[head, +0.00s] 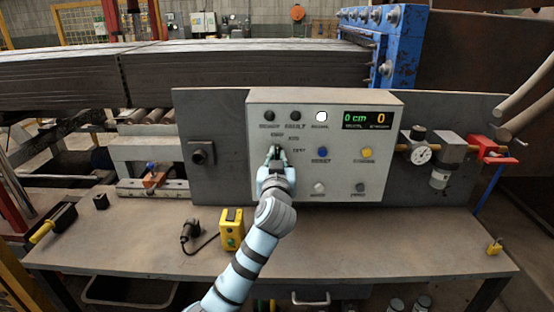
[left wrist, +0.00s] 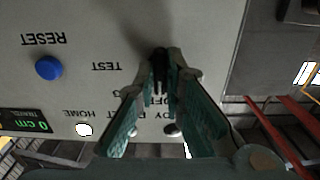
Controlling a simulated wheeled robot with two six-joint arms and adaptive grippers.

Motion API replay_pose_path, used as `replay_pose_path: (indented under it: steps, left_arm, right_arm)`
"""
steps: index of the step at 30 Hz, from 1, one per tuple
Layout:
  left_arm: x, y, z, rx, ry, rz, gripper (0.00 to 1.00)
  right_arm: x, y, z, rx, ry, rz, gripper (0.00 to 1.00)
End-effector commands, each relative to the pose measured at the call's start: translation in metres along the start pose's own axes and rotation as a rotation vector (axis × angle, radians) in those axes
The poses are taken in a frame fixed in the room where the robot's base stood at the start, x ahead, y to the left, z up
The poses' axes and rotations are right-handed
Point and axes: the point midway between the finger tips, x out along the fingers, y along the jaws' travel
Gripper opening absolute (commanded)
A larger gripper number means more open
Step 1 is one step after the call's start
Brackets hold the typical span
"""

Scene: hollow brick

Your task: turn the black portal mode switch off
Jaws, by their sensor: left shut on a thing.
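The control panel (head: 385,105) is a light grey box with lamps, buttons and a display. The black mode switch (left wrist: 160,54) is a small dark knob on the panel face, with a TEST label beside it and a partly covered OFF label. My left gripper (head: 274,153) is at the panel's left half, shut on this knob. In the left wrist view its two fingertips (left wrist: 165,70) close around the knob from both sides. The fingers hide much of the knob, so I cannot tell which label it points to. My right gripper is not in view.
A blue button (head: 322,153), a yellow button (head: 367,153) and a lit white lamp (head: 321,117) are on the panel. A yellow pendant box (head: 231,230) stands on the bench (head: 380,245). A gauge (head: 420,153) is at right.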

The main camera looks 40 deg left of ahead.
Motion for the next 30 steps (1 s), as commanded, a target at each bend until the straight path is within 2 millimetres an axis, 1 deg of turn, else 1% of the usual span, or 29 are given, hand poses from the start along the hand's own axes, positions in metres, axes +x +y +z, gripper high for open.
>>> replay_pose_path:
  steps: [3,4,7,8,15,18,20,22,27,30]
  left_arm:
    - [0.0,0.0,0.001,-0.002,-0.003,0.0,0.0]
    - [0.0,0.0,0.001,-0.002,-0.003,0.0,0.12]
    - [0.0,0.0,0.001,-0.001,-0.003,0.0,0.28]
    - [0.0,0.0,0.001,-0.001,-0.003,0.0,0.3]
    - [0.0,0.0,0.0,0.0,-0.001,0.0,0.3]
    - [-0.005,0.0,0.001,0.0,-0.001,0.001,0.3]
    - [-0.013,0.001,0.001,-0.001,0.0,0.002,0.3]
    - [-0.028,0.001,0.001,-0.002,-0.001,0.003,0.3]
    - [-0.077,0.0,0.001,-0.005,-0.004,0.001,0.3]
    - [-0.101,0.0,0.001,-0.006,-0.003,0.001,0.3]
  right_arm:
    - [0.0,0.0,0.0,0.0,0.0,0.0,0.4]
    - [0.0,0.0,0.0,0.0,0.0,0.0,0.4]
    - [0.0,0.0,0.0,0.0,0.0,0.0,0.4]
    - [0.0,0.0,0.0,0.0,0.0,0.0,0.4]
    - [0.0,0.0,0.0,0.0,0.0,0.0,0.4]
    - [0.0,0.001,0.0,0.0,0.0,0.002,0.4]
    - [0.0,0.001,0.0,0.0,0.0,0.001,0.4]
    - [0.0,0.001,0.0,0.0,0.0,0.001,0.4]
    - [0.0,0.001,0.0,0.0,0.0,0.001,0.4]
    - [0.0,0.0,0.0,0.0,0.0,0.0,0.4]
